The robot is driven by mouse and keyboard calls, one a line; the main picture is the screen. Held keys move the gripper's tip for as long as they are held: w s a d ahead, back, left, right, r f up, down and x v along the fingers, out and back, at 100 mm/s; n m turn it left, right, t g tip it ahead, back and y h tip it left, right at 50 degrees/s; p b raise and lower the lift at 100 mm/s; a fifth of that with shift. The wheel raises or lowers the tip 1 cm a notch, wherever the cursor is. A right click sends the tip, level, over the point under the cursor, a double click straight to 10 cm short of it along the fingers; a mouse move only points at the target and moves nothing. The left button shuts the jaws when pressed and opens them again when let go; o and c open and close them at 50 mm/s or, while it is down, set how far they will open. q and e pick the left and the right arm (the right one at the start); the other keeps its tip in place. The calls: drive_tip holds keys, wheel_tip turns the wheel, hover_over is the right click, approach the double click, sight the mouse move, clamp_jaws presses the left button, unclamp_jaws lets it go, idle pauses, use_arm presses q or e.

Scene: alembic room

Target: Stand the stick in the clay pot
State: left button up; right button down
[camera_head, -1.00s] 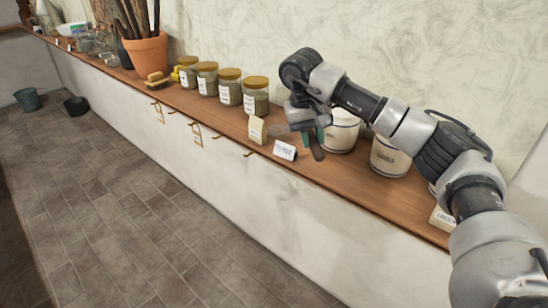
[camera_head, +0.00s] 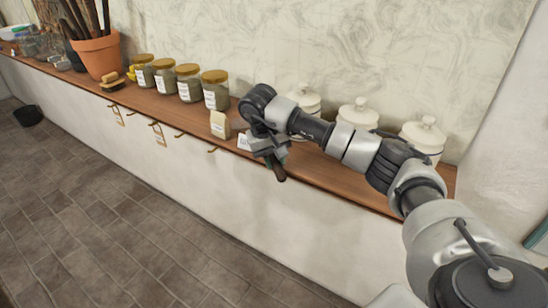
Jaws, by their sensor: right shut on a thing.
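The terracotta clay pot (camera_head: 98,56) stands on the wooden shelf at the upper left, with several dark sticks upright in it. My right gripper (camera_head: 272,152) is at the shelf's front edge, well to the right of the pot. It is shut on a dark brown stick (camera_head: 279,174), whose short end shows below the fingers. The rest of the stick is hidden by the gripper, so its full length and tilt cannot be told. My left gripper is not in view.
Several gold-lidded jars (camera_head: 214,90) stand between the pot and my right gripper. A cream block (camera_head: 220,125) and a white label card (camera_head: 244,142) are close to the gripper. Lidded white canisters (camera_head: 357,113) stand behind my arm. A brush (camera_head: 112,84) lies by the pot.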

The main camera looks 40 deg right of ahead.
drive_tip(key=c, duration=0.9)
unclamp_jaws()
drive_tip(key=shift+f, duration=0.1)
drive_tip(key=shift+c, duration=0.2)
drive_tip(key=s+v, duration=0.1)
drive_tip(key=v, duration=1.1)
drive_tip(key=shift+w+a, duration=0.15)
drive_tip(key=shift+w, duration=0.4)
